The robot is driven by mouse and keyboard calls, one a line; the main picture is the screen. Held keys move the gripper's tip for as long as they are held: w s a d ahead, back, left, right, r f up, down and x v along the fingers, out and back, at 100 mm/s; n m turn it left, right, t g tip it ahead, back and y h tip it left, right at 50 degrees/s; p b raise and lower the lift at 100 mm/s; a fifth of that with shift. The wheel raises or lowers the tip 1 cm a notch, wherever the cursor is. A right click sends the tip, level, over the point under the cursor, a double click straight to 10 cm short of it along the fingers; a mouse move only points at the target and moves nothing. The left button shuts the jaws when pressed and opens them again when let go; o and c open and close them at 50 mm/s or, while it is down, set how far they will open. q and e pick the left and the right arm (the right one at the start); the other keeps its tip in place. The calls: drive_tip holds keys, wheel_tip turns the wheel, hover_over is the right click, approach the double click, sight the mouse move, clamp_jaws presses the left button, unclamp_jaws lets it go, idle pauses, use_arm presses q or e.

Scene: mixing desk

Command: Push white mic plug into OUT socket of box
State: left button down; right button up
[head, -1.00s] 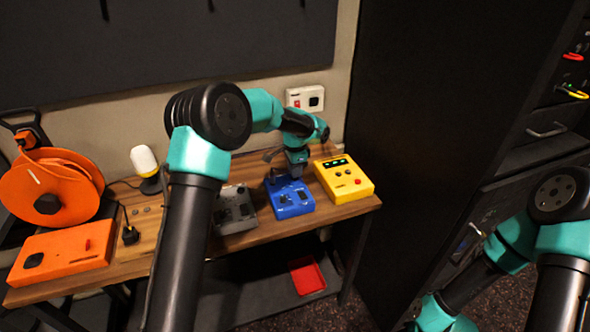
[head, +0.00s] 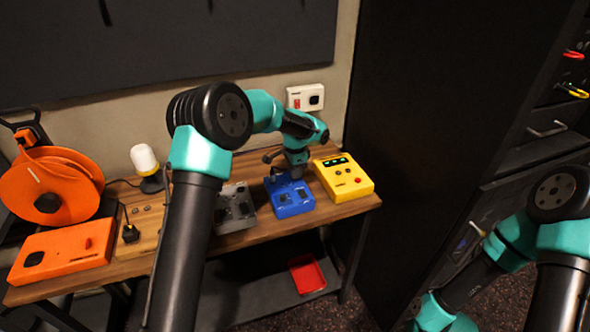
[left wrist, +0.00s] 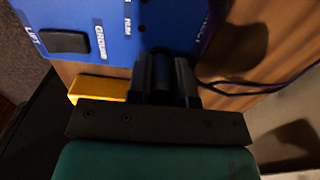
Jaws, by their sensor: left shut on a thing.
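The blue box (head: 292,197) stands on the wooden desk, between a grey box and a yellow box. It fills the top of the left wrist view (left wrist: 115,25), with white lettering and a black socket or switch. My left gripper (head: 297,168) is at the far edge of the blue box. In the left wrist view its fingers (left wrist: 165,80) point at the box edge and are shut on a dark-looking piece, likely the mic plug. The plug's colour and whether its tip is in a socket are hidden. My right gripper is out of view; only the right arm shows.
A grey box (head: 235,208) is left of the blue box and a yellow box (head: 343,180) right of it. A thin dark cable (left wrist: 270,86) runs off right in the left wrist view. An orange reel (head: 60,188) and orange box (head: 62,250) are at left.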

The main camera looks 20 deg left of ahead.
use_arm(q)
drive_tip(key=shift+f, duration=0.1)
drive_tip(key=c, duration=0.9)
unclamp_jaws()
drive_tip(key=shift+c, duration=0.2)
wheel_tip(320, 180, up, 18)
drive_tip(key=shift+f, duration=0.25)
